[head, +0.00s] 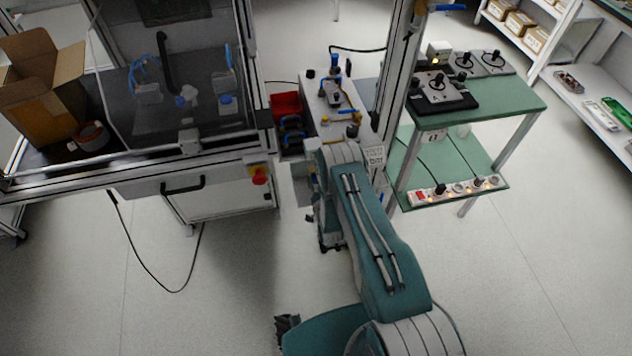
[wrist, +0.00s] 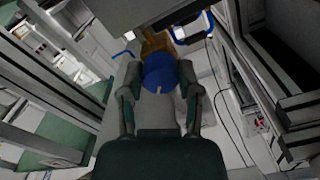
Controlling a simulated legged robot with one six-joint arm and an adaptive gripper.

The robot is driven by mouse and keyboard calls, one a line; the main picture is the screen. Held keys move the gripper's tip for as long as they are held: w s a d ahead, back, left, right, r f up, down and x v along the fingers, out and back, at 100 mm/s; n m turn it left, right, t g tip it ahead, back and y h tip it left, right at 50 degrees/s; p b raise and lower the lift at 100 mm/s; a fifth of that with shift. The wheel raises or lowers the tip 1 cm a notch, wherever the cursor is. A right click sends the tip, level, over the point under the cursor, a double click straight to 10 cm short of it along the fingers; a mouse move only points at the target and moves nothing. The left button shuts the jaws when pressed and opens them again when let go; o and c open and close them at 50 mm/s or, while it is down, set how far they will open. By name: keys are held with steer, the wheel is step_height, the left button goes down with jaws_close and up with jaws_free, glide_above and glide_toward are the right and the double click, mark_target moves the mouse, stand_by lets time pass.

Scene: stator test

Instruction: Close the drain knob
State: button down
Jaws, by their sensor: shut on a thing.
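The round blue knob (wrist: 160,66), likely the drain knob, sits between the two fingers of my gripper (wrist: 158,78) in the wrist view. The fingers are closed on it from both sides, and the knob's face points toward the camera with a small pale mark at its lower edge. A tan, brassy part (wrist: 157,42) shows just behind the knob. In the head view my arm reaches up to the pale test bench (head: 328,112) in the middle. There the gripper and the held knob are hidden behind my arm.
A glass-fronted cabinet with a drawer handle (head: 183,186) and red emergency button (head: 259,175) stands left of my arm. A green-topped table (head: 512,102) with a power strip below stands right, behind an upright metal post (head: 393,75). The floor in front is mostly free.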

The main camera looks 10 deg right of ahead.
steer(key=shift+m, duration=2.3)
steer(key=shift+c, duration=1.5)
jaws_free()
steer(key=shift+w+d, duration=0.1)
steer(key=s, duration=1.2)
